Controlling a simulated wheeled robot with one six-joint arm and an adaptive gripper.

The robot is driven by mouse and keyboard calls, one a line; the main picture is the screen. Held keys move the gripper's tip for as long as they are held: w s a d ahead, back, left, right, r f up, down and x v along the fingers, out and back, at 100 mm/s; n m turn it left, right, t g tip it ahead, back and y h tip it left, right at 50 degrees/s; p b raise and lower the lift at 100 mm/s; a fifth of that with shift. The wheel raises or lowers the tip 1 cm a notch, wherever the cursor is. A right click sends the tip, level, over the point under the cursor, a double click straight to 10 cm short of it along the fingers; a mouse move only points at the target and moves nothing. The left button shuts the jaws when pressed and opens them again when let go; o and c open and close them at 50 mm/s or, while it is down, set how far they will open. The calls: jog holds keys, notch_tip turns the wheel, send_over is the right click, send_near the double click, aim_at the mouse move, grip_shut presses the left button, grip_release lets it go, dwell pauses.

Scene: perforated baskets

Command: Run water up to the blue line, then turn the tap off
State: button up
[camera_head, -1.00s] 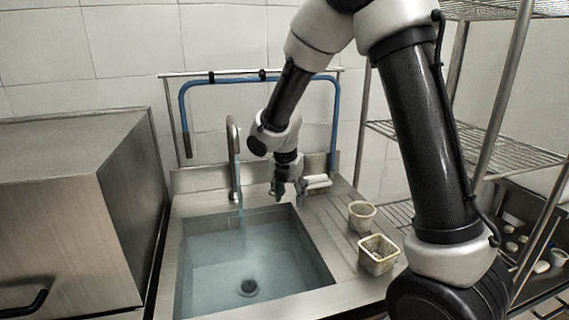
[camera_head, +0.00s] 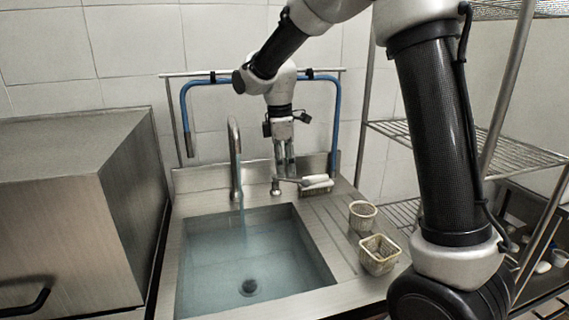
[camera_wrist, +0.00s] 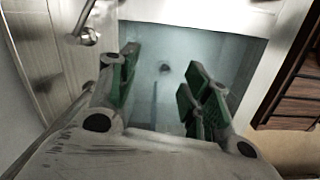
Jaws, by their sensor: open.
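The curved tap (camera_head: 234,155) stands behind the sink, and a bluish stream of water (camera_head: 242,215) runs from it into the sink (camera_head: 300,245). Clear bluish water covers the sink bottom, and the drain (camera_head: 249,287) shows through it. I cannot make out a blue line. A short metal lever (camera_head: 288,181) stands on the counter right of the tap. My gripper (camera_head: 285,172) points down just above and beside this lever; contact is unclear. In the wrist view its green-padded fingers (camera_wrist: 162,75) are apart and empty, with a metal lever (camera_wrist: 86,25) at upper left.
A white-handled brush (camera_head: 317,182) lies behind the counter's right side. Two small perforated baskets (camera_head: 362,215) (camera_head: 379,255) stand on the ribbed drainboard. A blue hose (camera_head: 336,120) hangs on a rail behind. A steel box (camera_head: 70,200) stands left and wire shelves (camera_head: 430,145) right.

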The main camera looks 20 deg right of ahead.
jog(key=shift+w+d+m, duration=0.1)
jog(key=shift+d+m, duration=0.2)
jog(key=c, duration=0.5)
jog(key=shift+m, duration=0.8)
jog(key=d, duration=0.2)
jog(key=w+d+f, duration=0.1)
jog(key=d, duration=0.1)
jog(key=w+d, duration=0.1)
jog(key=shift+w+d+f, duration=0.2)
jog(key=shift+w+d, duration=0.05)
jog(key=shift+d, duration=0.15)
grip_shut()
jog(key=r+m+t+y, duration=0.1)
jog(key=m+t, duration=0.3)
jog(key=m, duration=0.9)
send_over(292, 181)
jog(key=w+d, duration=0.2)
jog(key=d, duration=0.2)
notch_tip(292, 181, down, 10)
jog(key=shift+w+d+r, duration=0.1)
jog(key=shift+w+r, duration=0.05)
jog(key=shift+r, duration=0.1)
jog(key=shift+s+f, duration=0.1)
jog(key=shift+s, duration=0.35)
